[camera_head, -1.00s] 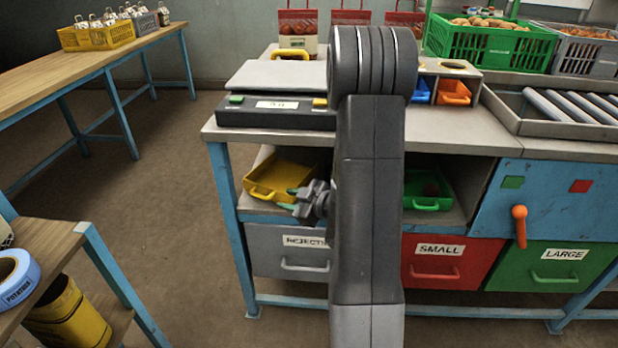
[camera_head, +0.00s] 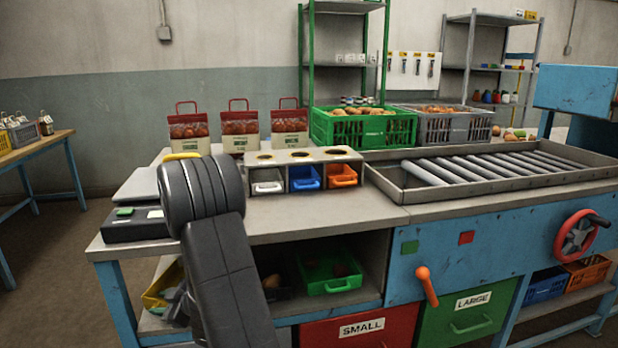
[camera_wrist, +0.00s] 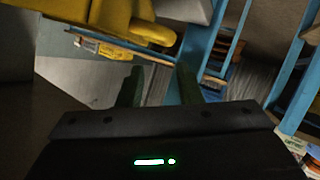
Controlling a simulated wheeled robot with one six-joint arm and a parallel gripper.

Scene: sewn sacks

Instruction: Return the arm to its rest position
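My arm rises in front of the left end of the grey workbench (camera_head: 290,222) in the head view. It is folded, with its dark upper joint near the scale and its lower part hanging down in front of the bench. My gripper (camera_wrist: 158,82) shows in the wrist view with two dark green fingers apart and nothing seen between them. In the head view the gripper is mostly hidden behind my arm, near the yellow bin (camera_head: 160,288) on the lower shelf. I cannot tell its exact distance from that bin.
A scale (camera_head: 138,222) sits at the bench's left end. Three red-topped sacks (camera_head: 240,130), a green crate (camera_head: 362,130) and a roller tray (camera_head: 480,170) stand on the bench. An orange lever (camera_head: 427,286) sticks out in front. Floor is open at left (camera_head: 60,240).

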